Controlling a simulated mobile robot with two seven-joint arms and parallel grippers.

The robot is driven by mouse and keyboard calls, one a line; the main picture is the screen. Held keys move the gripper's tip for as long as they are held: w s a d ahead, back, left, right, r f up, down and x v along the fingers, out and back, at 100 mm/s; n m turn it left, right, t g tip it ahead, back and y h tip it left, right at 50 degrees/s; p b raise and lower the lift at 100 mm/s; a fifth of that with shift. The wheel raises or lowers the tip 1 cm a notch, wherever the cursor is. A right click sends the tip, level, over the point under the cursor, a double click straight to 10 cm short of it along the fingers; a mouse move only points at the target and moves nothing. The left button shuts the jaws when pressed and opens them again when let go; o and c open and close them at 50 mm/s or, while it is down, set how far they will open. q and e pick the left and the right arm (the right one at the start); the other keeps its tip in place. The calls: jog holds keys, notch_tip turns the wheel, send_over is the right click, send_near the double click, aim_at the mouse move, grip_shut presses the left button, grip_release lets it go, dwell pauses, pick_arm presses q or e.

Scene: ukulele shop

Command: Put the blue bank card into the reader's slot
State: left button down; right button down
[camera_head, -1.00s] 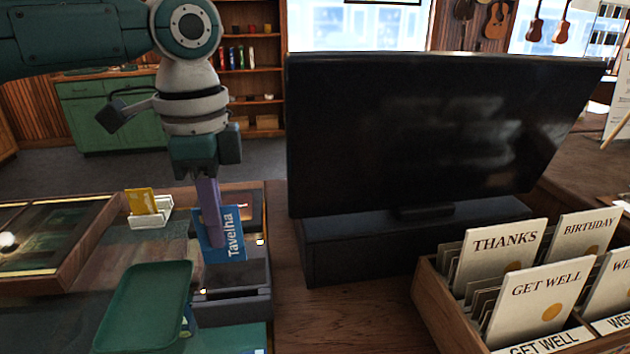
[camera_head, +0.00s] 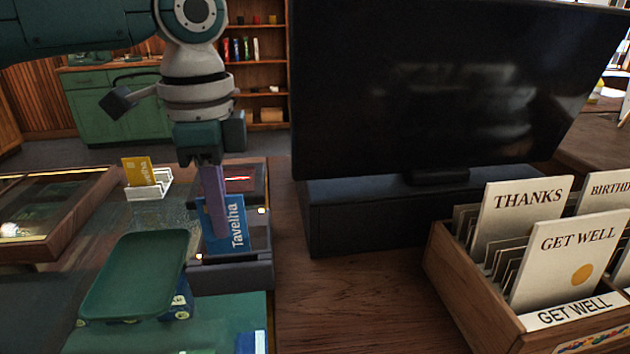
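My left gripper (camera_head: 213,232) points down with its purple fingers shut on the blue bank card (camera_head: 237,226), which bears the word Tavelha. The card is upright, its printed face towards me, in front of the left finger's far side. The dark grey reader (camera_head: 238,274) lies below and around the card on the counter. The card's lower edge is at the reader's top, but I cannot tell whether it is in the slot, which is hidden. My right gripper is not in view.
A small red-lit display (camera_head: 238,180) shows behind the card. A white holder (camera_head: 149,189) with a yellow card (camera_head: 139,171) stands left. A green tray (camera_head: 136,275) is front left. A large black monitor (camera_head: 430,90) and a greeting-card box (camera_head: 455,270) stand right.

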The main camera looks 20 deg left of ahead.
aim_at(228, 253)
pick_arm(q)
jog(key=shift+f+b, duration=0.45)
jog(key=shift+f, duration=1.5)
jog(key=c, duration=1)
grip_release()
notch_tip(228, 253, up, 10)
